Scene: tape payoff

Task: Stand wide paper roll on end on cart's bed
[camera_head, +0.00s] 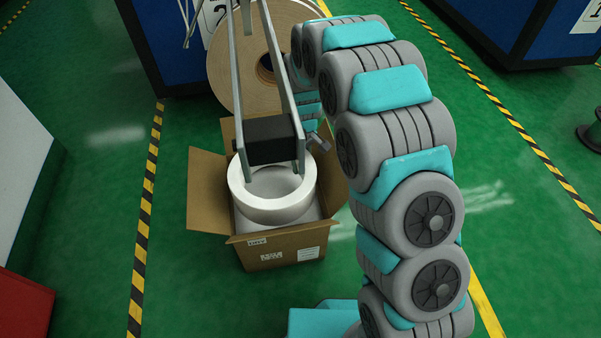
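A white paper roll (274,212) stands on end in an open cardboard box (277,241), its round hole facing up. My gripper (272,174) is over the roll, with a black body and long grey fingers. The fingertips are wide apart, one by each side of the hole. I cannot tell whether they are inside it or touching the roll. I see no clear grip on the roll. No cart bed can be made out in this view.
A large brown roll (231,78) stands behind the box, by a blue machine (170,52). A red object (22,305) is at lower left. A dark spool (590,137) is at far right. Green floor (90,230) left of the box is clear.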

